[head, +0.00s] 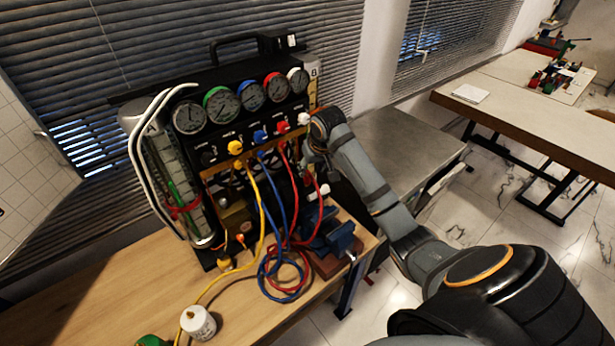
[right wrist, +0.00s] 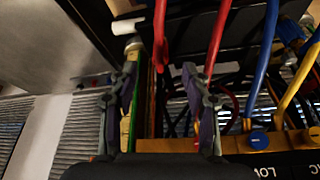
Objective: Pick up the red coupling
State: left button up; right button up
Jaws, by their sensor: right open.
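The red coupling (head: 283,127) sits on the front of the gauge rig, between a blue and a white coupling, with a red hose running down from it. My right gripper (head: 308,168) is just below and to the right of it in the head view, partly hidden by its own wrist. In the right wrist view my right gripper (right wrist: 160,108) is open. One red hose (right wrist: 161,35) shows between and beyond its fingers, another red hose (right wrist: 217,35) beyond the right finger. The red coupling cannot be made out there. My left gripper is not in view.
The gauge rig (head: 245,128) stands on a wooden bench (head: 100,290). A yellow hose (head: 262,215) and a blue hose (head: 283,205) hang close to the red ones. A blue vise (head: 340,238) is at the bench's right end. A metal table (head: 410,140) stands behind my right arm.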

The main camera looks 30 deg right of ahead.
aim_at(308, 174)
jog(key=shift+x, duration=1.15)
jog(key=shift+w+f+p, duration=0.1)
jog(key=shift+w+p, duration=0.2)
jog(key=shift+p, duration=0.15)
jog(key=p+x, duration=0.2)
jog(key=x, duration=0.1)
jog(key=shift+w+f, duration=0.2)
jog(key=shift+f, duration=0.1)
jog(key=shift+w+d+f, duration=0.1)
jog(key=shift+w+f, duration=0.15)
jog(key=shift+f, duration=0.2)
grip_shut()
